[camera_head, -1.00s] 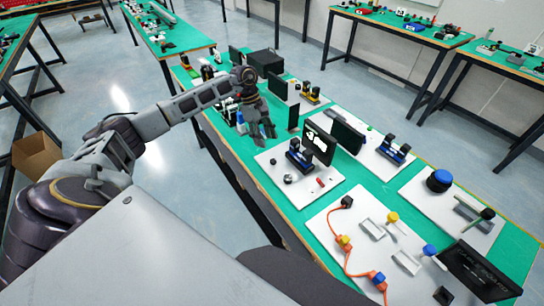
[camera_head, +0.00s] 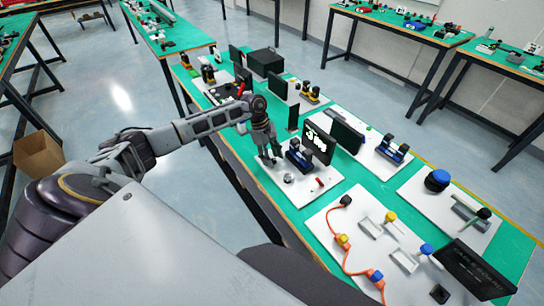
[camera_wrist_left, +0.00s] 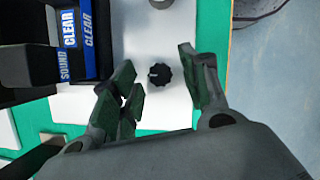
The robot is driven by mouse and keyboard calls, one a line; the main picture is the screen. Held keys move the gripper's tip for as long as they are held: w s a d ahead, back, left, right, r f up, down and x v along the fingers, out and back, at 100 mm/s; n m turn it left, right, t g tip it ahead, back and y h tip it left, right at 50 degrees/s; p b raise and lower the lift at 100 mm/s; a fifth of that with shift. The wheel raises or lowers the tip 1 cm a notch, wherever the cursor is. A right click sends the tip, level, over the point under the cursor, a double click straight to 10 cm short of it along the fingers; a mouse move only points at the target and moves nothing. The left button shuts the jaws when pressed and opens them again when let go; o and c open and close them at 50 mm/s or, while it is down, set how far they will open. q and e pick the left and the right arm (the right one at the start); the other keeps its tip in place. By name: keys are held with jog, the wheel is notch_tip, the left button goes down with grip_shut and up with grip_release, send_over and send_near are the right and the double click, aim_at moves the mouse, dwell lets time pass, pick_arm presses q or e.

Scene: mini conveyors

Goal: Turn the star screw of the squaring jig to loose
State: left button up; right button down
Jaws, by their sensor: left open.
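A black star-shaped knob (camera_wrist_left: 159,74) with a pale mark stands on a white plate (camera_wrist_left: 112,104) in the left wrist view; I take it for the star screw. My left gripper (camera_wrist_left: 157,80) is open, with its green-padded fingers on either side of the knob and a gap visible around it. In the head view the left gripper (camera_head: 269,157) points down over the left edge of the plate (camera_head: 300,197), and the knob is hidden by the fingers. My right gripper is not in view.
A black device with blue labels (camera_wrist_left: 69,28) stands left of the fingers in the wrist view. A silver round knob (camera_head: 288,178) and a red piece (camera_head: 320,182) are on the same plate. A black display (camera_head: 317,143) stands behind. The table edge is close on the near side.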

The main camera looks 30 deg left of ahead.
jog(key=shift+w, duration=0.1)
pick_arm(q)
grip_shut()
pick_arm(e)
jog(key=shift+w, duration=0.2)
